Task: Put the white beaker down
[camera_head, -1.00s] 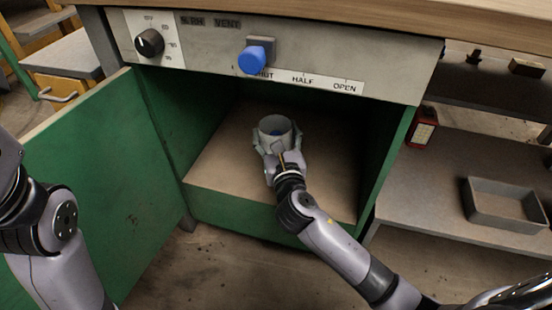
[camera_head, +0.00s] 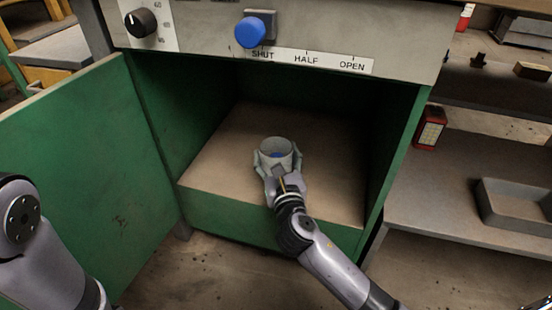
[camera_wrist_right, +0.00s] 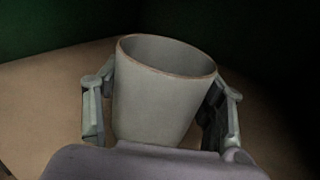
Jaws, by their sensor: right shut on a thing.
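My right gripper (camera_head: 278,163) reaches in from the front and is shut around the beaker, one finger on each side. In the right wrist view the beaker (camera_wrist_right: 163,92) stands slightly tilted in the picture between the two fingers (camera_wrist_right: 160,110), and its open rim shows. The gripper hides its lower part, so I cannot tell whether its base touches the cabinet floor (camera_head: 225,165). My left arm shows at the lower left, but its gripper is out of view.
The green door (camera_head: 75,180) stands open on the left. Above the opening is a panel with a blue knob (camera_head: 250,32) and a black dial (camera_head: 140,22). The cabinet floor around the beaker is clear. On the right, a shelf holds a grey tray (camera_head: 515,208) and a red device (camera_head: 430,127).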

